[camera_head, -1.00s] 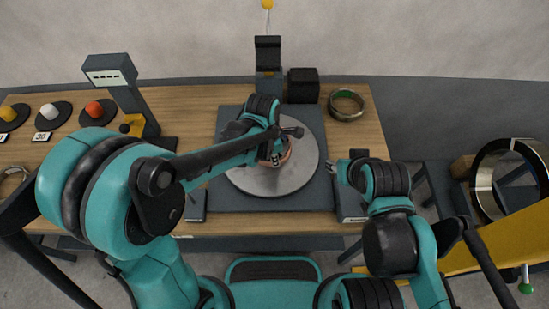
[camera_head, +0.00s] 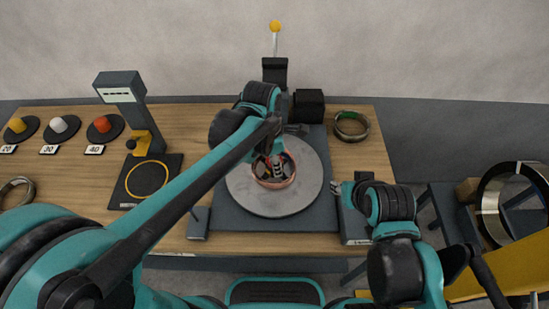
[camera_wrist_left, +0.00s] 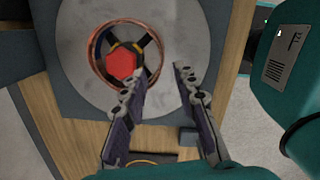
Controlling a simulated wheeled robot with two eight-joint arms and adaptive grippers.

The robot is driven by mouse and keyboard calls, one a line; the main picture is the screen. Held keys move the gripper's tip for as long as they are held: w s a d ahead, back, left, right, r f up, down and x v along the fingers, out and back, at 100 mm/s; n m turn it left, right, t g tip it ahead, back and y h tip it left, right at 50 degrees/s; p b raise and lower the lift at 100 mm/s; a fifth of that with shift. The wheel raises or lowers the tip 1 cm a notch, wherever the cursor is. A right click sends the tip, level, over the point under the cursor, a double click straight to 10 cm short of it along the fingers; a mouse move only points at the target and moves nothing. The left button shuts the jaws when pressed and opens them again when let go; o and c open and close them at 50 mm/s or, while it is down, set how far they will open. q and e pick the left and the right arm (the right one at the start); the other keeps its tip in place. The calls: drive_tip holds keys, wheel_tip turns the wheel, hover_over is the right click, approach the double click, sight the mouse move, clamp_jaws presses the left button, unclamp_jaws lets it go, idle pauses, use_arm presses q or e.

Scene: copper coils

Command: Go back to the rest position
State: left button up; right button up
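A copper coil (camera_head: 262,182) lies on the round grey plate (camera_head: 300,198) on the table. The left wrist view shows the coil (camera_wrist_left: 94,57) as a ring around dark spokes and a red hexagonal centre (camera_wrist_left: 122,66).
A black box (camera_head: 309,104) and a ring with green (camera_head: 350,126) lie behind the plate. A large metal ring (camera_head: 492,207) is at the far right.

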use_arm(q)
drive_tip(key=s+a+m+t, duration=0.2)
drive_tip(key=a+m, duration=0.4)
drive_tip(key=m, duration=0.1)
drive_tip(key=s+a+r+m+t, duration=0.1)
drive_tip(key=s+a+m+t, duration=0.1)
drive_tip(key=a+m, duration=0.3)
drive_tip(key=s+a+r+m+t+y, duration=0.1)
drive_tip(key=s+a+m, duration=0.3)
drive_tip(key=m, duration=0.5)
drive_tip(key=a+t, duration=0.1)
drive_tip(key=a, duration=0.1)
drive_tip(key=shift+s+a+r+t, duration=0.25)
drive_tip(key=shift+a+t, duration=0.05)
drive_tip(key=shift+o, duration=0.3)
idle(0.9)
